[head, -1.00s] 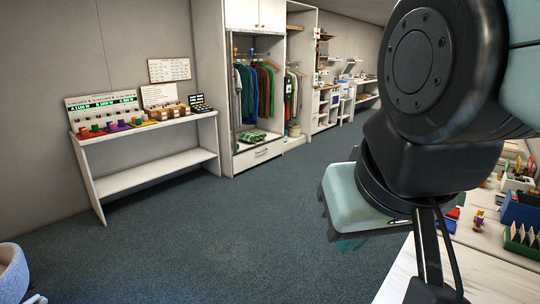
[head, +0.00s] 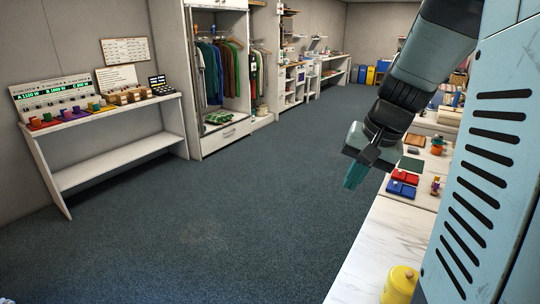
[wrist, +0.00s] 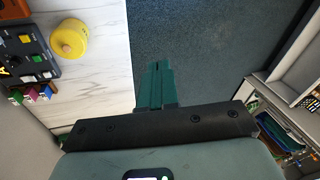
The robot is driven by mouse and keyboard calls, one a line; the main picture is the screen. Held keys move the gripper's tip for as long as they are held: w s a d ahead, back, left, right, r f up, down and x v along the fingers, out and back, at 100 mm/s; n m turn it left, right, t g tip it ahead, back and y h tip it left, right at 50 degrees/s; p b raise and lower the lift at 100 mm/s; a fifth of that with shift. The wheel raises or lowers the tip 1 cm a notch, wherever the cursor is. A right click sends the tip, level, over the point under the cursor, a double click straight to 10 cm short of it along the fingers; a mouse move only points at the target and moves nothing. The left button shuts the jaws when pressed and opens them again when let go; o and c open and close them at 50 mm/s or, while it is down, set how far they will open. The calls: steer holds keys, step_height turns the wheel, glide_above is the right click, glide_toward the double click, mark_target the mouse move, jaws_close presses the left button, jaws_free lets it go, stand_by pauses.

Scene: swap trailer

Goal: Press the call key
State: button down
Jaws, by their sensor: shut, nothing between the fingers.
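I cannot tell which thing is the call key. A dark panel with coloured keys (wrist: 28,52) lies on the white table at the left of the wrist view, partly cut off by the edge. A small black panel with light marks (head: 158,84) stands on the far white shelf in the head view. My gripper (head: 351,184) has teal fingers, shut and empty, pointing down over the floor beside the table. Its fingers also show in the wrist view (wrist: 157,68), apart from both panels.
A yellow round container (head: 400,284) stands on the white table (head: 375,250); red and blue trays (head: 402,183) lie farther along it. The white shelf (head: 120,155) holds coloured blocks and display boards. A wardrobe (head: 218,75) stands at the back. The carpet between is clear.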

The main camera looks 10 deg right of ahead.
steer(key=s+d+f+m+t+y, duration=0.1)
steer(key=s+d+f+m+t, duration=0.1)
steer(key=s+d+f+m, duration=0.5)
steer(key=s+d+f+m+t+y, duration=0.1)
steer(key=s+d+f+m+t, duration=0.2)
steer(key=s+d+f+m, duration=0.5)
steer(key=s+d+f, duration=0.2)
steer(key=d+f, duration=0.3)
steer(key=d, duration=0.5)
steer(key=shift+s+d+f, duration=0.2)
steer(key=shift+f, duration=0.15)
steer(key=shift+f, duration=4.4)
steer(key=shift+f, duration=0.15)
steer(key=shift+f, duration=0.3)
